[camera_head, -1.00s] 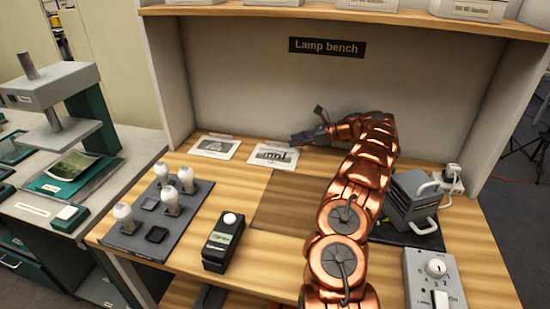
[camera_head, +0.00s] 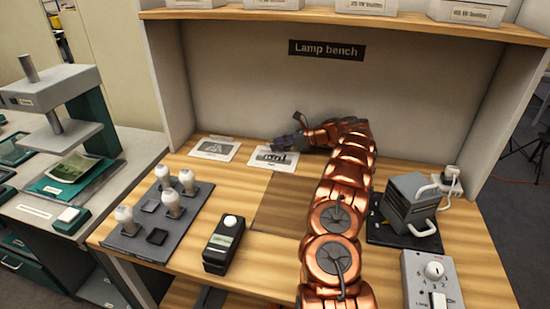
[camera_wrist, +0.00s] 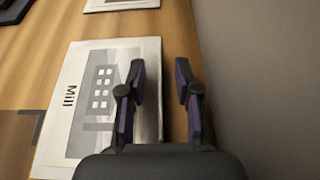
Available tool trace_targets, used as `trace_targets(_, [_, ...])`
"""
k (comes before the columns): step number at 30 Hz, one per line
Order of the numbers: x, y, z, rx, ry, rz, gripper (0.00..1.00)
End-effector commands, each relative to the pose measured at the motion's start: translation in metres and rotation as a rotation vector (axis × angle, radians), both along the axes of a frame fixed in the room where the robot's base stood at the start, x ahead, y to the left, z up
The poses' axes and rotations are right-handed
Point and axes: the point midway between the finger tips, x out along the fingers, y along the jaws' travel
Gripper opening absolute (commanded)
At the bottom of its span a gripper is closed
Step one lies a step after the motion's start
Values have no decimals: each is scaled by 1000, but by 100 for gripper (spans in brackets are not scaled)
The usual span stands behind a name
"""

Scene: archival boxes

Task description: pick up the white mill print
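The white mill print (camera_head: 262,160) lies flat on the wooden bench below the "Lamp bench" sign. In the wrist view it is a white card (camera_wrist: 68,75) with a grey building picture and the word "Mill". My gripper (camera_head: 290,143) is over its right part in the head view and hides some of it. In the wrist view my gripper (camera_wrist: 162,80) is open, with a gap between its fingers. One finger is over the print and the other is beyond its edge, over bare wood. The print's edge runs between the fingers. I cannot tell whether the fingers touch the bench.
A second white print (camera_head: 214,149) lies to the left. A grey tray with several bulbs (camera_head: 160,215), a black meter (camera_head: 223,245) and a grey lamp device (camera_head: 410,200) stand on the bench. The back wall (camera_head: 240,80) is close behind the gripper.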

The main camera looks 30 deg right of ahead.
Motion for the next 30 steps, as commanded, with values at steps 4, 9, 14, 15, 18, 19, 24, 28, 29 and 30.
trace_targets(4, [0,0,0,0,0,0,23])
trace_targets(9, [0,0,0,0,0,1,6])
trace_targets(14, [0,0,0,0,0,1,0])
trace_targets(15, [0,0,0,0,0,1,0])
trace_targets(18, [0,0,0,0,0,1,0])
trace_targets(19, [0,0,0,0,0,1,0])
trace_targets(24, [0,0,0,0,0,1,0])
trace_targets(28, [0,0,1,0,0,1,0])
trace_targets(29, [0,0,2,0,0,1,0])
trace_targets(30, [0,0,4,0,0,1,0])
